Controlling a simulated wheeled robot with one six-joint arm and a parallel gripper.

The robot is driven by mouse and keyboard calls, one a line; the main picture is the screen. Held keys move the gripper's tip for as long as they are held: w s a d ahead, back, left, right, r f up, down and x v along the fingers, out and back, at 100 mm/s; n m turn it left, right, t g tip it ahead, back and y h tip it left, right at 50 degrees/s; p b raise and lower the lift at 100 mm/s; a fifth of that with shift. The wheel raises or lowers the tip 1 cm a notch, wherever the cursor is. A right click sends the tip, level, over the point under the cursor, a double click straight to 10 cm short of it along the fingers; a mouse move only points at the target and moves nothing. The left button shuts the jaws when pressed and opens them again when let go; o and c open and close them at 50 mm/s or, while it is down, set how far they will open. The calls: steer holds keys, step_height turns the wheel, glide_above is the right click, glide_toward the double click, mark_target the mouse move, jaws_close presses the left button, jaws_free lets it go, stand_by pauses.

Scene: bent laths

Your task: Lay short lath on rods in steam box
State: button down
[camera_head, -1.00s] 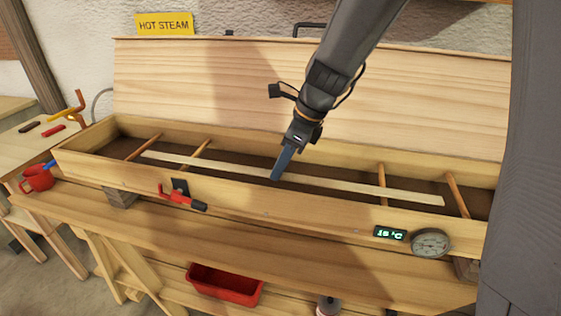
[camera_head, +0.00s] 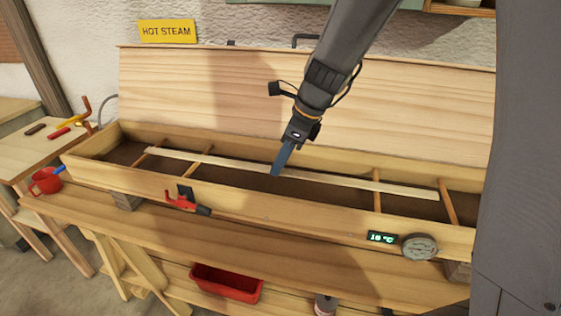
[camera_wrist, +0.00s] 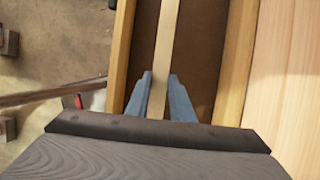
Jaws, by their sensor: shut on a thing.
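The short lath (camera_head: 340,181) is a long, thin, pale strip inside the open steam box (camera_head: 300,218). It runs lengthwise over the rods (camera_head: 198,161), its right end close to the rightmost rod (camera_head: 447,204). I cannot tell whether it touches the rods or hangs just above them. My gripper (camera_head: 276,173) reaches down into the box and is shut on the lath near its middle. In the wrist view the blue fingers (camera_wrist: 160,78) stand either side of the lath (camera_wrist: 168,30). The lath's part nearest the wrist is hidden by my gripper.
The box's lid (camera_head: 220,90) stands open behind. A red-handled clamp (camera_head: 182,202), a temperature display (camera_head: 382,238) and a dial gauge (camera_head: 420,247) are on the box's front.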

mark_target(284, 171)
stand_by(0.6)
steer(key=shift+f+b, duration=1.35)
steer(key=shift+f, duration=1)
steer(key=shift+f, duration=0.3)
steer(key=c, duration=1.3)
jaws_free()
steer(key=shift+d+r, duration=0.1)
steer(key=shift+p+v, duration=2.75)
steer(key=shift+v, duration=0.15)
